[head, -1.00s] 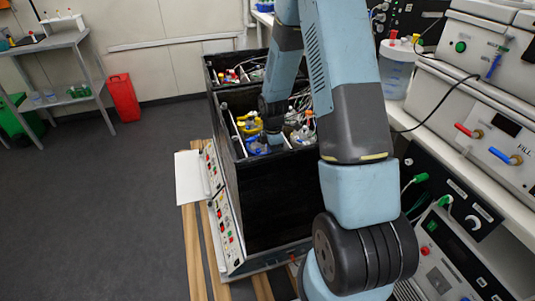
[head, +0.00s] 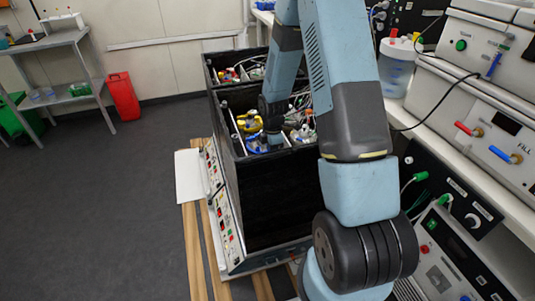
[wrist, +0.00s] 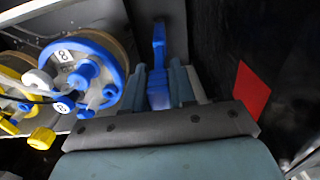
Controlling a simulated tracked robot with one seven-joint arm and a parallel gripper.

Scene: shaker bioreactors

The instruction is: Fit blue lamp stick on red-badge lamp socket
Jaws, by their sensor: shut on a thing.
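The blue lamp stick (wrist: 158,45) stands out between the two fingers of my gripper (wrist: 160,88) in the wrist view. The gripper is shut on it. A red badge (wrist: 250,92) is on the dark wall to the right of the gripper, apart from the stick. The socket itself cannot be made out. In the head view my gripper (head: 273,137) is down inside the front part of the black shaker box, and the stick cannot be told apart there.
A vessel with a blue lid (wrist: 95,70) is close on the gripper's left. A yellow-fitted vessel (wrist: 18,105) is farther left. The black box's walls (head: 232,170) surround the work area. A bench with instruments (head: 470,150) is at the right.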

